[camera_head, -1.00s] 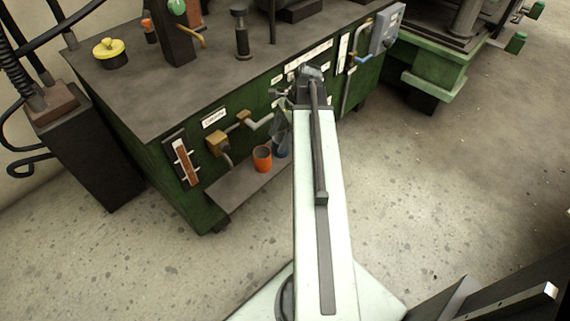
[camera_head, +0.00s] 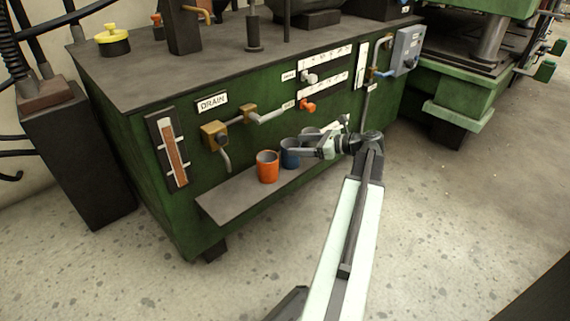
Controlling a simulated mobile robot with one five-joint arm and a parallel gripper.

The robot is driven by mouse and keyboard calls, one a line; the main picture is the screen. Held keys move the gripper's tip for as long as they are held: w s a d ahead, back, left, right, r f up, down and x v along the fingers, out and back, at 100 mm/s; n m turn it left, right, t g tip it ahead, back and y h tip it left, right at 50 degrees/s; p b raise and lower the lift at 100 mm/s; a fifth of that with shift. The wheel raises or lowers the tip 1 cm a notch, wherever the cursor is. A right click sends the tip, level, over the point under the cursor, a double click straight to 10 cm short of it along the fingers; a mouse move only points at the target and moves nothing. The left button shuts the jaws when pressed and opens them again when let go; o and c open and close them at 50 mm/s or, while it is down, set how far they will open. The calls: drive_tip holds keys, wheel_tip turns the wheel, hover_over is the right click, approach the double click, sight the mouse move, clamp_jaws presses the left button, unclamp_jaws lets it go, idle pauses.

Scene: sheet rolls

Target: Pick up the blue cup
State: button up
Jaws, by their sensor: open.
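The blue cup (camera_head: 289,153) stands upright on a grey shelf (camera_head: 238,203) low on the front of the green machine. An orange cup (camera_head: 267,167) stands just left of it on the same shelf. My gripper (camera_head: 304,144) reaches in from the right at cup height, its fingers pointing left. It is open, with its fingertips at the right side of the blue cup. I cannot tell whether they touch the cup or lie around it. The fingers hide part of the cup's right side.
Above the shelf, brass valves (camera_head: 214,136) and an orange-red knob (camera_head: 307,106) stick out of the green machine (camera_head: 150,150). A grey box (camera_head: 407,50) is mounted at its right end. The speckled floor in front is clear apart from my arm.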

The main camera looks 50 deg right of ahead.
drive_tip(key=b+x, duration=0.1)
drive_tip(key=x, duration=0.4)
drive_tip(key=b+x, duration=0.1)
drive_tip(key=x, duration=0.1)
drive_tip(key=shift+w+f+b, duration=0.1)
drive_tip(key=shift+f+b, duration=0.25)
drive_tip(key=shift+f, duration=0.05)
drive_tip(key=c, duration=1.3)
drive_tip(key=shift+o, duration=0.2)
drive_tip(key=shift+r, duration=0.1)
